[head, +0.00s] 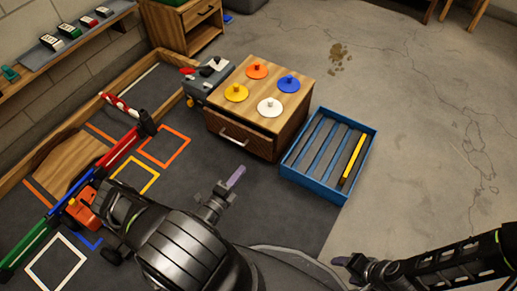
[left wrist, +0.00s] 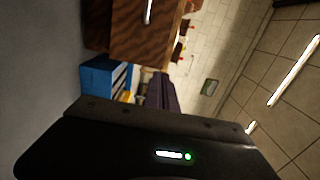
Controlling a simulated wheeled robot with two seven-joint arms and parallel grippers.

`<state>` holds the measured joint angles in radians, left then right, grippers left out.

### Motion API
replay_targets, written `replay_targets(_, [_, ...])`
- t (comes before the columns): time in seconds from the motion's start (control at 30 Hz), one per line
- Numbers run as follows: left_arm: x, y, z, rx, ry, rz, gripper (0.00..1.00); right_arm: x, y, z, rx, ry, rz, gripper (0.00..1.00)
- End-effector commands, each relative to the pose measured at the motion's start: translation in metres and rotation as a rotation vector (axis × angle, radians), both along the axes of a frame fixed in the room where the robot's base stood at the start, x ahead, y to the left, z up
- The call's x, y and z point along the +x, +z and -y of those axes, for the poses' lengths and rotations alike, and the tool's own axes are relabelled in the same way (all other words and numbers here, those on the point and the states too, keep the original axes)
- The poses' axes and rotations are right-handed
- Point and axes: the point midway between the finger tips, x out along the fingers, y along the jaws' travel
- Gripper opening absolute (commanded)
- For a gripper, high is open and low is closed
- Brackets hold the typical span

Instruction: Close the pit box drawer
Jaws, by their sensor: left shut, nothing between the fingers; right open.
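The wooden pit box (head: 306,93) stands in the middle of the head view, with colored discs on its top. Its drawer front (head: 245,136) faces my left arm and carries a pale bar handle (head: 233,142). How far the drawer stands out is hard to tell. My left gripper (head: 236,177) is shut and empty, with purple fingertips, just in front of the drawer and apart from it. In the left wrist view the drawer front (left wrist: 125,30) and handle (left wrist: 149,12) show beyond the fingers (left wrist: 164,92). My right gripper (head: 345,262) is open and empty at the bottom, far from the box.
A blue tray (head: 298,179) with blue slats and one yellow bar lies right of the pit box. A grey case (head: 200,83) touches its left side. Colored bars and an orange car part (head: 82,208) lie left. Bare floor (head: 420,130) is free at right.

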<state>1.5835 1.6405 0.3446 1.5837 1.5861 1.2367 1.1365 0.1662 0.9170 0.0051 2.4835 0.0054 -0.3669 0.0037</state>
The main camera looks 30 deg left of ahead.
Motion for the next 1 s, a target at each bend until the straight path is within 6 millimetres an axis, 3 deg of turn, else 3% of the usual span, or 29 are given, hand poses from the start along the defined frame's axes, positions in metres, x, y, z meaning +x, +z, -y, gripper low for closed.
replay_targets(0.27, [0.018, -0.001, 0.001, 0.003, -0.005, 0.001, 0.0, 0.001, -0.005, 0.0, 0.0, -0.001, 0.002, 0.62])
replay_targets(0.8, [0.117, -0.003, -0.001, 0.003, -0.006, 0.0, 0.0, 0.005, -0.036, -0.001, -0.003, -0.008, 0.015, 0.62])
replay_targets(1.0, [0.137, -0.001, -0.002, 0.003, -0.004, -0.001, 0.0, 0.007, -0.042, -0.001, -0.004, -0.009, 0.018, 0.62])
